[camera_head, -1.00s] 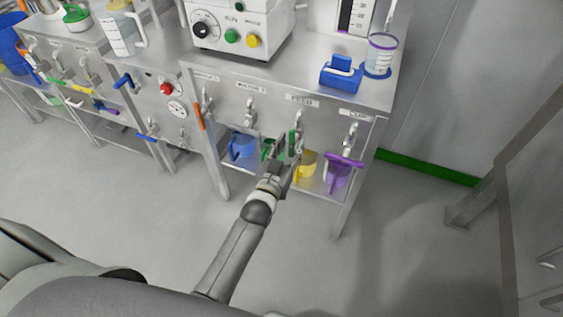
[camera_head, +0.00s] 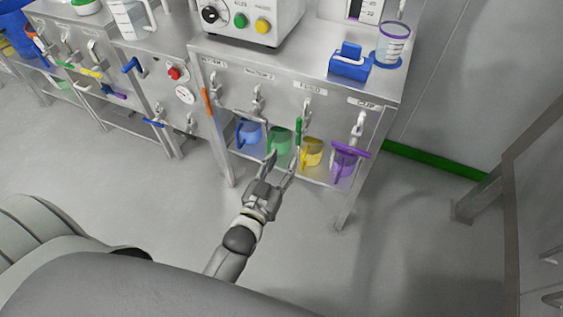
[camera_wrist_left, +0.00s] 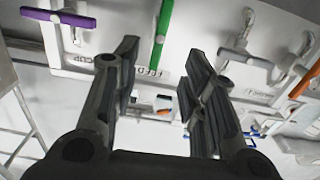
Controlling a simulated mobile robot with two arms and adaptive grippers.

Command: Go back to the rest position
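My left gripper (camera_head: 281,162) is in front of the metal dispensing bench (camera_head: 284,72), before the lower shelf. Its fingers are spread and nothing is between them. In the left wrist view the gripper (camera_wrist_left: 163,68) also shows two parted fingers, with the green lever (camera_wrist_left: 162,30) beyond and apart from them. In the head view the green lever (camera_head: 298,131) hangs down at the tap under the FEED label. My right gripper is in neither view.
Blue (camera_head: 249,134), green (camera_head: 279,142), yellow (camera_head: 311,152) and purple (camera_head: 346,162) jugs stand on the lower shelf. A blue holder (camera_head: 349,64) and a clear beaker (camera_head: 391,46) stand on top. The floor (camera_head: 300,255) in front is clear. A metal frame (camera_head: 507,175) stands at right.

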